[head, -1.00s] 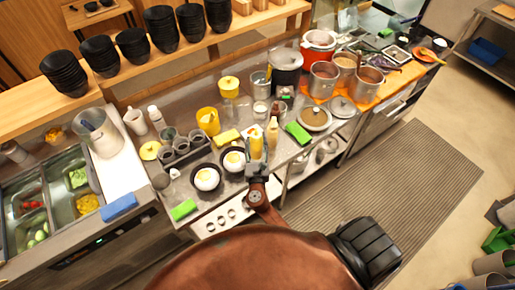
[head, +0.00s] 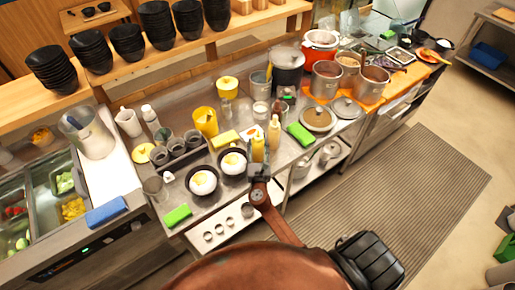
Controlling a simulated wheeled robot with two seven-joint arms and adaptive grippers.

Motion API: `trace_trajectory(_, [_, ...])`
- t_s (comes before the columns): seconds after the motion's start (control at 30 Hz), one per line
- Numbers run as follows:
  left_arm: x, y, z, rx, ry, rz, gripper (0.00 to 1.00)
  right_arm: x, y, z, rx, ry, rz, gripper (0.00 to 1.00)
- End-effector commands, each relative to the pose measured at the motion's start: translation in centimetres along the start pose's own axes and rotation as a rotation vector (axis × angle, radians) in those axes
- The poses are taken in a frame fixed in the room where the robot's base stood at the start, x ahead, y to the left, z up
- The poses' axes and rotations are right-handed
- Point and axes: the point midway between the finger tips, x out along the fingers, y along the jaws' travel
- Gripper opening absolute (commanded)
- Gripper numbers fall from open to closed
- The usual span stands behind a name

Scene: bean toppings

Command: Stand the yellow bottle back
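The yellow bottle (head: 258,149) stands upright on the metal counter, beside a tan bottle (head: 274,133) on its right. My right gripper (head: 258,167) is just in front of the yellow bottle, at its lower part. The gripper hides the bottle's base. Its fingers are too small and dark to show whether they touch the bottle or are open. My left gripper is not in view.
Two black bowls (head: 203,183) with white and yellow contents sit left of the gripper. A yellow sponge (head: 224,139), a green block (head: 300,134) and a yellow cup (head: 206,121) are nearby. Pots (head: 325,80) stand at the back right.

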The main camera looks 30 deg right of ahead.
Motion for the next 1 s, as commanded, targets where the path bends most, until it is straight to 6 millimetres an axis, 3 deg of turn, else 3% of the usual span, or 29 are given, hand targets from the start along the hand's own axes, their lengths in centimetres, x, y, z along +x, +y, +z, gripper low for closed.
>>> trace_trajectory(0.37, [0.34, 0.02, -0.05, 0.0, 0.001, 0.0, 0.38, 0.02, 0.05, -0.22, 0.0, -0.003, 0.001, 0.32])
trace_trajectory(0.4, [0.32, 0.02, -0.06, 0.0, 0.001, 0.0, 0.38, 0.0, 0.04, -0.29, 0.0, -0.002, 0.001, 0.42])
trace_trajectory(0.63, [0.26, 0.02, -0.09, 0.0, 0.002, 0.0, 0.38, -0.01, 0.04, -0.22, 0.0, -0.001, 0.001, 0.57])
trace_trajectory(1.0, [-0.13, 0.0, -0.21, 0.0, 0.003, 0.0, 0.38, -0.05, 0.03, 0.22, 0.001, -0.001, 0.0, 0.58])
